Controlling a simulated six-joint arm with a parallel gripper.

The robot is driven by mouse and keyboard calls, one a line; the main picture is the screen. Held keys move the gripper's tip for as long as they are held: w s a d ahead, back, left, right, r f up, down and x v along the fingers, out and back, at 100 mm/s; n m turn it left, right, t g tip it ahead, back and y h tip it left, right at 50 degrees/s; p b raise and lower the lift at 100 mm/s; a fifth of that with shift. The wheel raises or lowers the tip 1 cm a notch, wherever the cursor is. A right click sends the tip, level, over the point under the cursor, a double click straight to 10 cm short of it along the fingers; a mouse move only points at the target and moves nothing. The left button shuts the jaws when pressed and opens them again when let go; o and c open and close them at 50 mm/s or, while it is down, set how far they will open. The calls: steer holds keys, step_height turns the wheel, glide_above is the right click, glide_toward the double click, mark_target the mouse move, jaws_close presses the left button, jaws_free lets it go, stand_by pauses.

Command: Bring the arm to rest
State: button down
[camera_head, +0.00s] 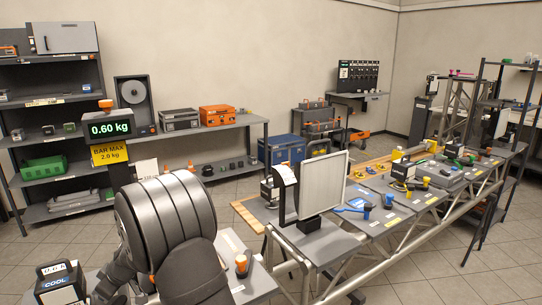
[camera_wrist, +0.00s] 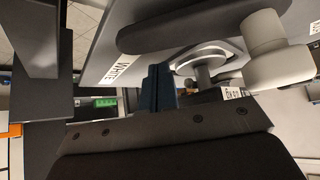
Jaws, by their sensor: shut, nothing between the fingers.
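My arm fills the lower left of the head view, its large grey ribbed part in front of the bench. My gripper (camera_wrist: 159,88) shows in the wrist view as dark fingers close together, shut and empty. In the head view I cannot make out its fingertips. In the wrist view a grey panel with a "WHITE" label (camera_wrist: 124,68) lies close beyond the fingers, and a pale rounded fitting (camera_wrist: 270,48) is to their right. I cannot tell whether the fingers touch either one.
A long truss bench (camera_head: 375,227) carries a pale upright panel (camera_head: 324,189) and several tools. A dark box marked "COOL" (camera_head: 60,285) stands at lower left. A scale display reading 0.60 kg (camera_head: 110,129) and a shelf unit (camera_head: 58,92) are behind. Open floor lies at right (camera_head: 440,270).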

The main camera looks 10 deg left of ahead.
steer(key=v, duration=1)
steer(key=s+a+r+m+g+h, duration=0.1)
steer(key=s+a+r+m+h, duration=0.1)
steer(key=s+r+m+h, duration=0.3)
steer(key=shift+s+a+r+m, duration=0.35)
steer(key=shift+s+r+m, duration=0.5)
steer(key=shift+r+m, duration=0.65)
steer(key=shift+f, duration=0.1)
steer(key=c, duration=0.7)
jaws_free()
steer(key=o, duration=0.7)
steer(key=shift+s+a+r+t, duration=0.15)
steer(key=shift+s+a+r, duration=0.05)
steer(key=shift+s+r, duration=0.4)
steer(key=shift+s+a+r+t, duration=0.15)
steer(key=shift+s+a+r, duration=0.05)
steer(key=shift+s+r, duration=0.35)
steer(key=shift+c, duration=0.2)
steer(key=shift+o, duration=0.2)
steer(key=s+a+r+m+t+y, duration=0.1)
steer(key=s+r+t, duration=0.1)
steer(key=s+r, duration=0.4)
steer(key=shift+r+m, duration=0.3)
steer(key=shift+r, duration=0.25)
steer(key=x, duration=0.9)
steer(key=shift+a+f, duration=0.3)
steer(key=shift+a, duration=0.1)
